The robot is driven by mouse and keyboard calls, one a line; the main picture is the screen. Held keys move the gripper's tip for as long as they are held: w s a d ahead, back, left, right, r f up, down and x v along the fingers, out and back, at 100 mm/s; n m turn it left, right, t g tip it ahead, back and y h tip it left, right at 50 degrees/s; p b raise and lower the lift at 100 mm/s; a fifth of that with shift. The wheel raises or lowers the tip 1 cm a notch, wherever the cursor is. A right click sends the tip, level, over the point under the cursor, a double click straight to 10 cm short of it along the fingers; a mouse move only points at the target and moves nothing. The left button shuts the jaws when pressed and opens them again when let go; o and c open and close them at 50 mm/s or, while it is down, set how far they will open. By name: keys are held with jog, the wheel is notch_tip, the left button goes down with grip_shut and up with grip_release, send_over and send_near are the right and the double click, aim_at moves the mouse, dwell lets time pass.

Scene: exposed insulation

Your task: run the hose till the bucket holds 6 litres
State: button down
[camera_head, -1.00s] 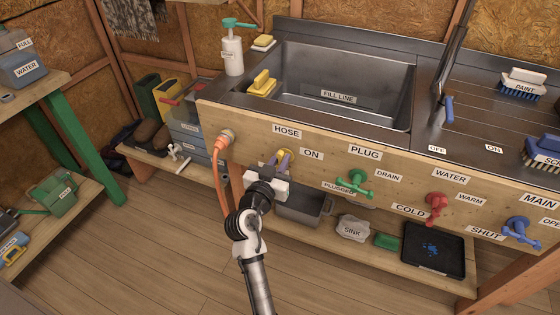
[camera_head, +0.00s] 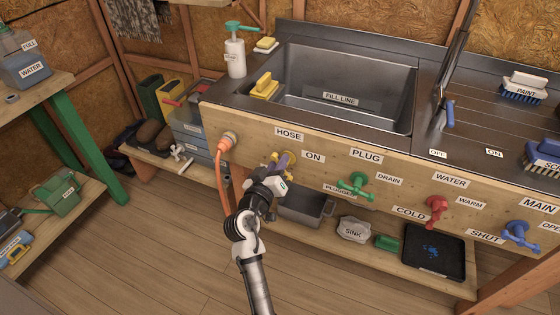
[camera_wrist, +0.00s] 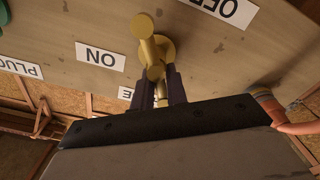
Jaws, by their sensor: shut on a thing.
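The yellow hose tap (camera_head: 290,155) sits on the wooden panel between the HOSE and ON labels. It also shows in the wrist view (camera_wrist: 150,50), with ON on one side and OFF on the other. My gripper (camera_head: 280,162) is shut on its handle; its dark fingers (camera_wrist: 161,88) lie on both sides of it. The orange hose (camera_head: 221,175) hangs from a fitting left of the tap and passes behind my arm, its end hidden. No thing is clearly marked as the bucket; a grey tub (camera_head: 318,209) stands under the sink, partly hidden by my wrist. No water is visible.
Green PLUG tap (camera_head: 356,186), red WATER tap (camera_head: 436,208) and blue MAIN tap (camera_head: 519,235) line the panel to the right. The shelf below holds a black tray (camera_head: 434,252). The steel sink (camera_head: 345,75) looks empty. Floor in front is clear.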

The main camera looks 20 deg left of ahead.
jog(key=shift+f+n+p, duration=0.2)
jog(key=shift+f+n, duration=0.1)
jog(key=shift+n, duration=0.45)
jog(key=shift+f+n+p, duration=0.2)
jog(key=shift+f+n, duration=0.05)
jog(key=shift+n, duration=0.5)
jog(key=c, duration=1.4)
grip_release()
jog(key=shift+r, duration=0.2)
jog(key=shift+s, duration=0.1)
jog(key=shift+s, duration=0.1)
